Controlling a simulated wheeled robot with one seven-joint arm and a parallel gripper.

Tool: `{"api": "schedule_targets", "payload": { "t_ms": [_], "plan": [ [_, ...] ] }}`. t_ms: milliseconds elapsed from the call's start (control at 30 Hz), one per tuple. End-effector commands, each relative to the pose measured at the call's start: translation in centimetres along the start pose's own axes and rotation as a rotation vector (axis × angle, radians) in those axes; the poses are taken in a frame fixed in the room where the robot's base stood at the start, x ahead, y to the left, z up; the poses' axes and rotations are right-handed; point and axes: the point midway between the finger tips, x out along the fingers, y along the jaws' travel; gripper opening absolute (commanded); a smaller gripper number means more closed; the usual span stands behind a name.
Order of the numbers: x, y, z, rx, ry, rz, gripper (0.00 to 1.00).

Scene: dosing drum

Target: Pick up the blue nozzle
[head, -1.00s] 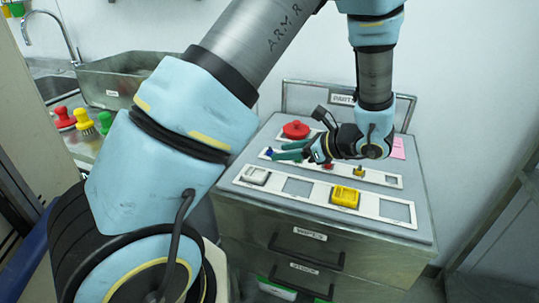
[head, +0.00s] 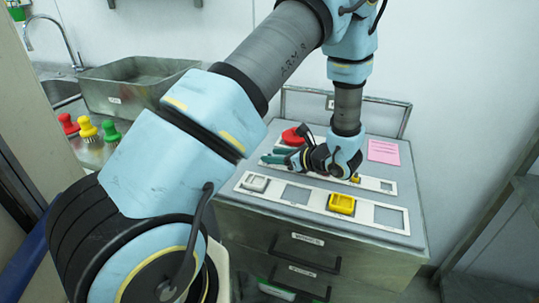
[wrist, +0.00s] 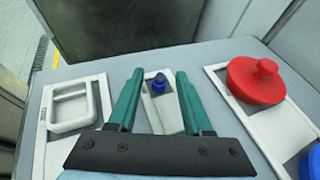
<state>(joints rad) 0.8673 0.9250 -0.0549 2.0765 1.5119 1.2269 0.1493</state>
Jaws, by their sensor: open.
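The blue nozzle (wrist: 159,84) stands upright on a white strip in the wrist view, near its left end. My gripper (wrist: 160,74) is open, with one green finger on each side of the nozzle in the picture. The nozzle appears between the fingertips, and no contact shows. I cannot tell the height of the fingers above the strip. In the head view my gripper (head: 273,157) is low over the back strip, pointing left, and the nozzle cannot be made out there.
A red knobbed lid (wrist: 258,80) lies to the right in the wrist view; another blue part (wrist: 315,162) is at the edge. A white square frame (wrist: 72,108) lies left. In the head view a yellow square part (head: 341,204) sits on the front strip, and a pink note (head: 384,152) lies right.

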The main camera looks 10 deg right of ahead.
Motion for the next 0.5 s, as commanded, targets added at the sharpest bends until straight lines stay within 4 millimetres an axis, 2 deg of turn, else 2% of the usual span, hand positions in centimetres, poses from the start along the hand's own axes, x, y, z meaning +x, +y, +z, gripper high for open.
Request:
{"api": "schedule_targets", "payload": {
  "t_ms": [100, 333, 500],
  "plan": [
    [0.74, 0.02, -0.01, 0.001, 0.001, 0.0, 0.5],
    [0.83, -0.01, -0.09, 0.0, 0.0, -0.001, 0.49],
    [0.82, -0.01, -0.07, 0.0, 0.0, -0.001, 0.3]
  ]
}}
